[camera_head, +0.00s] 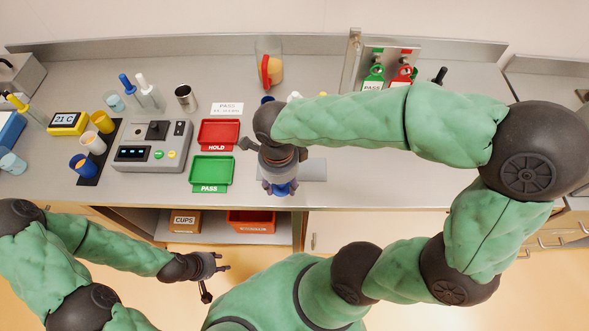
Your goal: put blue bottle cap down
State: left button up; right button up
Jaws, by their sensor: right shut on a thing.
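My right gripper (280,178) hangs over the front part of the worktop, right of the green tray. It is shut on a blue thing (281,189), which looks like the blue bottle cap and is partly covered by the fingers. I cannot tell whether the cap touches the worktop. My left gripper (222,262) is low at the left, in front of the counter and away from the cap. Its fingers look apart and empty.
A red HOLD tray (219,134) and a green PASS tray (211,171) lie left of my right gripper. A grey control device (152,153), cups and a yellow timer (68,123) stand further left. Worktop right of my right gripper is clear (400,180).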

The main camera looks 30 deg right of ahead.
jog(key=w+d+f, duration=0.2)
jog(key=w+f, duration=0.1)
jog(key=w+d+f+b, duration=0.1)
jog(key=w+d+f, duration=0.2)
jog(key=w+d+f+b, duration=0.1)
jog(key=w+d+f, duration=0.1)
jog(key=w+d, duration=0.1)
jog(key=shift+w+d+f, duration=0.15)
jog(key=shift+w+f, duration=0.15)
jog(key=shift+f, duration=0.1)
jog(key=shift+w+d+f+b, duration=0.2)
jog(key=shift+f+b, duration=0.15)
jog(key=shift+f, duration=0.65)
jog(key=shift+w+d+f+b, duration=0.15)
jog(key=shift+f+b, duration=0.2)
jog(key=shift+f, duration=0.65)
jog(key=shift+a, duration=0.1)
jog(key=shift+f, duration=0.2)
jog(key=o, duration=0.9)
jog(key=shift+r, duration=0.2)
